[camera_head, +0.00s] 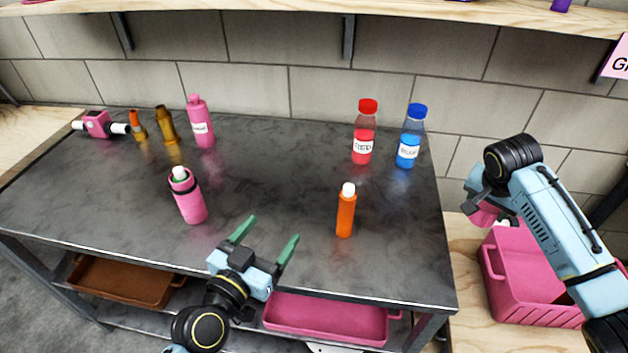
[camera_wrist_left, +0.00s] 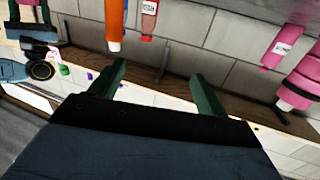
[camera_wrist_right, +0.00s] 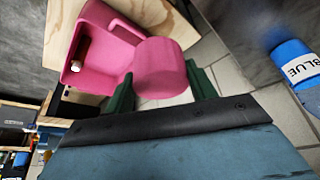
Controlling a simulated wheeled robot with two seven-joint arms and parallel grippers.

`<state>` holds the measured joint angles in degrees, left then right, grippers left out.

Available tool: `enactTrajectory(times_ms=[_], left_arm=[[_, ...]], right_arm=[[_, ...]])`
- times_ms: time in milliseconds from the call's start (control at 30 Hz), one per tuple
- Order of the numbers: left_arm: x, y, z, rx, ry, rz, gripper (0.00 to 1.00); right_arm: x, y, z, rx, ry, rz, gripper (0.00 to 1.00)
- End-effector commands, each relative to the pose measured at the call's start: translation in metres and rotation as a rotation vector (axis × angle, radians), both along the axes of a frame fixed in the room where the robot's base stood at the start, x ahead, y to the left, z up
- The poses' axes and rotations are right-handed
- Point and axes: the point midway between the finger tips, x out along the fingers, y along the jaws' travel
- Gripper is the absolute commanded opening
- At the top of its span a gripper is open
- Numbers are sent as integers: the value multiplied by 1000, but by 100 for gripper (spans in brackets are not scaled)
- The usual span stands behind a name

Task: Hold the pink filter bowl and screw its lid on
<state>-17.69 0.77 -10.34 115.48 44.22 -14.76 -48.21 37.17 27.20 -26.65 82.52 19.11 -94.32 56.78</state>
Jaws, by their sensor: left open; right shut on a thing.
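The pink filter bowl (camera_head: 190,206), a pink cylinder with a black band, stands on the dark table at left of centre. A pale green-white piece shows in its top. It appears at the right edge of the left wrist view (camera_wrist_left: 300,86). My left gripper (camera_head: 268,233) is open and empty near the table's front edge, right of the bowl and apart from it. My right gripper (camera_wrist_right: 160,80) is shut on a round pink piece (camera_wrist_right: 163,66), which looks like a lid. It holds this piece (camera_head: 483,214) beside the pink crate, right of the table.
An orange bottle (camera_head: 346,213) stands right of my left gripper. Red (camera_head: 363,135) and blue (camera_head: 410,139) bottles stand behind. The pink crate (camera_head: 533,304) is on the right.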

Motion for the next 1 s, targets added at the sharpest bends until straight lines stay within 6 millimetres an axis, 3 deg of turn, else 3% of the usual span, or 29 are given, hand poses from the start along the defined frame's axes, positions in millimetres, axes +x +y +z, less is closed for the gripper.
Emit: enactTrajectory(times_ms=[100, 233, 500, 700, 1000], left_arm=[[24, 21, 22, -52, -147, 164, 76], [42, 54, 33, -86, -238, 393, 76], [49, 120, 9, -74, -176, 875, 76], [43, 137, -12, -42, -78, 1040, 76], [40, 142, -18, -30, -45, 1084, 76]], right_arm=[[1, -1, -1, 0, 0, -4, 34], [1, -2, -3, -1, 1, -10, 34], [2, -5, -5, -3, 1, -20, 34], [2, -6, -6, -3, 1, -22, 34], [2, -6, -6, -3, 1, -23, 34]])
